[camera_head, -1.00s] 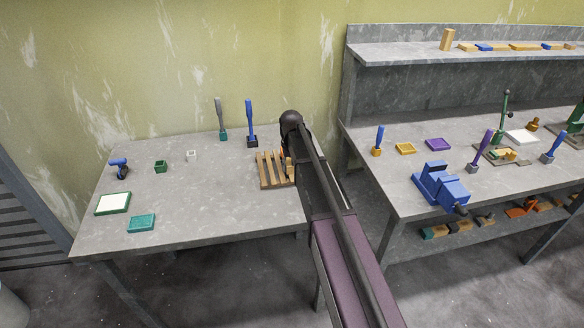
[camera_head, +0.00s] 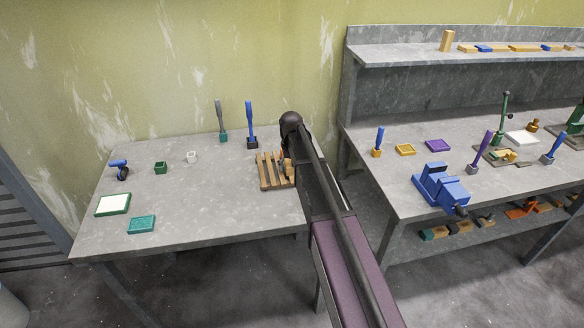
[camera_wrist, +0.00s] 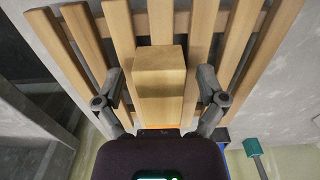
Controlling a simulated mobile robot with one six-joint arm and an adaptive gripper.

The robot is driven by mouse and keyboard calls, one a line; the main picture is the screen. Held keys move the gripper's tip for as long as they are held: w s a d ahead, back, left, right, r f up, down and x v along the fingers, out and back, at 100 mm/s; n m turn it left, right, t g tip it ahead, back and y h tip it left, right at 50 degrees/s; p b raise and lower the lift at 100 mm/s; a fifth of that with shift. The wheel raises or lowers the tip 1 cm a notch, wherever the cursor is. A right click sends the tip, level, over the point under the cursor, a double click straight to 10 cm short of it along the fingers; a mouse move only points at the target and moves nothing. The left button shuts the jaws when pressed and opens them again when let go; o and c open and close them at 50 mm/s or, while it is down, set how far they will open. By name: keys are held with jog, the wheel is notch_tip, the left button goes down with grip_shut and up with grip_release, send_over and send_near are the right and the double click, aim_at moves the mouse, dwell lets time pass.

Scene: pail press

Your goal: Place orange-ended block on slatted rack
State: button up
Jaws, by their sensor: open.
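The slatted rack (camera_head: 270,182) of pale wood stands at the right end of the left table. It also fills the upper part of the wrist view (camera_wrist: 35,18). The orange-ended block (camera_wrist: 160,68) is a wooden block on the rack's slats, with its orange end (camera_wrist: 160,132) towards my wrist. In the head view my arm hides most of the block. My gripper (camera_wrist: 161,80) is open, with one finger on each side of the block and a visible gap at both sides. Its fingers are hidden in the head view.
Blue-handled (camera_head: 249,120) and grey-handled (camera_head: 220,118) tools stand behind the rack. A green-framed tray (camera_head: 112,205), a teal tray (camera_head: 141,225) and small cups lie at left. A blue vise (camera_head: 440,188) is on the right bench. The left table's middle is clear.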

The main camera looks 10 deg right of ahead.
notch_tip(320, 180, up, 12)
jog(key=p, duration=1.1)
jog(key=shift+p, duration=0.4)
dwell(0.3)
jog(key=s, duration=2.7)
jog(key=shift+s+a, duration=0.25)
jog(key=shift+a, duration=0.05)
jog(key=shift+f, duration=0.25)
